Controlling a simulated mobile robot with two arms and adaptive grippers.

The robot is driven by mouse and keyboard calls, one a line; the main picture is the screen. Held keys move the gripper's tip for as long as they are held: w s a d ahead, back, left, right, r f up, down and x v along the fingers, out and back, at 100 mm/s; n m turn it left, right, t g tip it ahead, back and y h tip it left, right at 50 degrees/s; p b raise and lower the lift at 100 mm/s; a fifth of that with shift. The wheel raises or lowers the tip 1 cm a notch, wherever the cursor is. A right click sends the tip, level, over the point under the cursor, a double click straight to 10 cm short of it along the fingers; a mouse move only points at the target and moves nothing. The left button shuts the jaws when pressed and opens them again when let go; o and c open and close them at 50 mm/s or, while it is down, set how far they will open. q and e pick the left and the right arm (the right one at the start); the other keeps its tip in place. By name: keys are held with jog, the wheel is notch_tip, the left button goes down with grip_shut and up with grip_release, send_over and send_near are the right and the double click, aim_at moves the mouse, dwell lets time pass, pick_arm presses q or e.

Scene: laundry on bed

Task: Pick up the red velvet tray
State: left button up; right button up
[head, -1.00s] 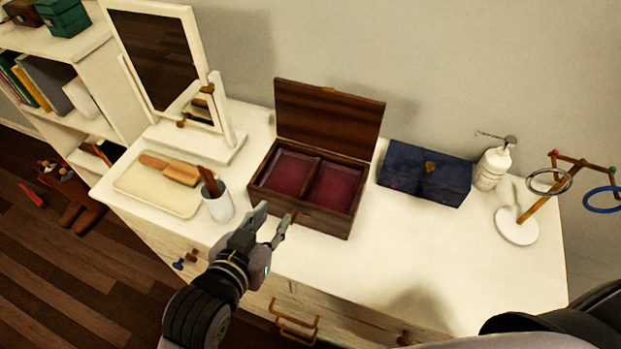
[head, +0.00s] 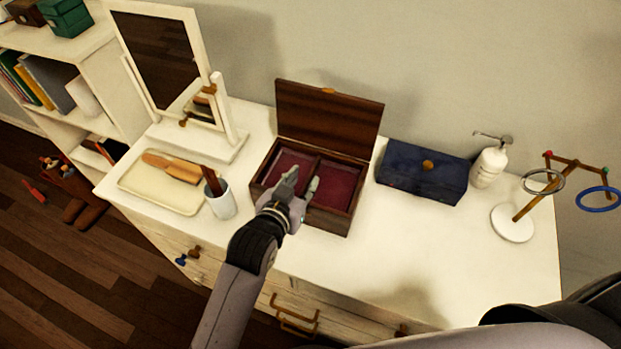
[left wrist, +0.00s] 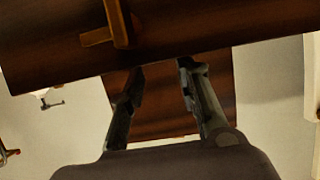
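The red velvet tray (head: 336,186) sits inside an open wooden box (head: 330,219) on the white dresser, with a divider between its two compartments. The box lid stands raised at the back. My left gripper (head: 301,180) is open, its two fingers apart over the middle of the tray near the divider, hiding part of it. I cannot tell whether the fingers touch the tray. The left wrist view shows the open, empty fingers (left wrist: 158,82) against dark brown wood; the red velvet is not clear there. My right gripper is not in view.
A dark blue box (head: 424,175), a pump bottle (head: 489,165) and a ring stand (head: 513,222) are to the right. A mirror (head: 165,65) stands at back left. The dresser's front right is clear.

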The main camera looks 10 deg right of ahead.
aim_at(312, 171)
pick_arm(q)
jog(key=shift+p+x, duration=0.6)
jog(key=shift+x, duration=1.95)
jog(key=shift+s+d, duration=0.15)
grip_shut()
jog(key=shift+r, duration=0.1)
